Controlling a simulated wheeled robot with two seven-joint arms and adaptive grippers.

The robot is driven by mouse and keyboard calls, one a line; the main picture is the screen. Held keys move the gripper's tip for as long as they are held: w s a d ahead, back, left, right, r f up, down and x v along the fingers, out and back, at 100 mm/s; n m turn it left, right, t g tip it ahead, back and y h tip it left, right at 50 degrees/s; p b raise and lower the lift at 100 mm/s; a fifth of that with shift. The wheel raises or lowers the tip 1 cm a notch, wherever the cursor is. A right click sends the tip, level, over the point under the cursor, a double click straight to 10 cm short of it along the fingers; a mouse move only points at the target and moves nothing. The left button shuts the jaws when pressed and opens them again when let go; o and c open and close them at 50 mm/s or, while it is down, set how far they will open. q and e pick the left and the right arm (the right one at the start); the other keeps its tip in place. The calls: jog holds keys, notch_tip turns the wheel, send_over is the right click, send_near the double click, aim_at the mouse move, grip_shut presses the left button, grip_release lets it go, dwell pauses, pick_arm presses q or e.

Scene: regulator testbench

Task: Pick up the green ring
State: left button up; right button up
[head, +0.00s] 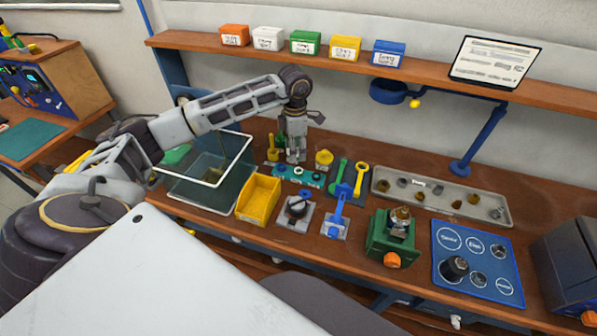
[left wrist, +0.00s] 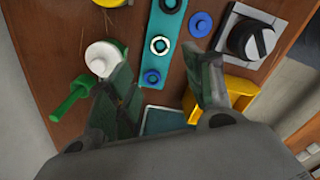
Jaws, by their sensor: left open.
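A teal strip (head: 297,175) with several small rings lies on the bench; it also shows in the left wrist view (left wrist: 165,62). I cannot tell for certain which one is the green ring. My left gripper (head: 296,157) is above the back of the bench by the strip, pointing down. In the wrist view its spread fingers (left wrist: 158,68) are on either side of the strip, with nothing between them. My right gripper is not in view.
A glass-walled bin (head: 205,190) and a yellow bin (head: 258,195) stand left of the strip. A black knob block (head: 298,207) is in front. Green and yellow wrenches (head: 348,178) and a grey parts tray (head: 440,197) lie to the right. A shelf (head: 420,78) runs above.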

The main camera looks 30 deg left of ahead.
aim_at(297, 173)
pick_arm(q)
jog(key=shift+f, duration=1.95)
jog(key=shift+f+p, duration=0.15)
jog(key=shift+p, duration=0.15)
jog(key=shift+d+f, duration=0.15)
jog(key=shift+f, duration=0.35)
notch_tip(297, 173, down, 3)
jog(key=shift+s+r+p, duration=0.1)
jog(key=shift+r+p, duration=0.05)
jog(key=shift+p, duration=0.55)
jog(key=shift+f, duration=0.6)
jog(key=c, duration=0.8)
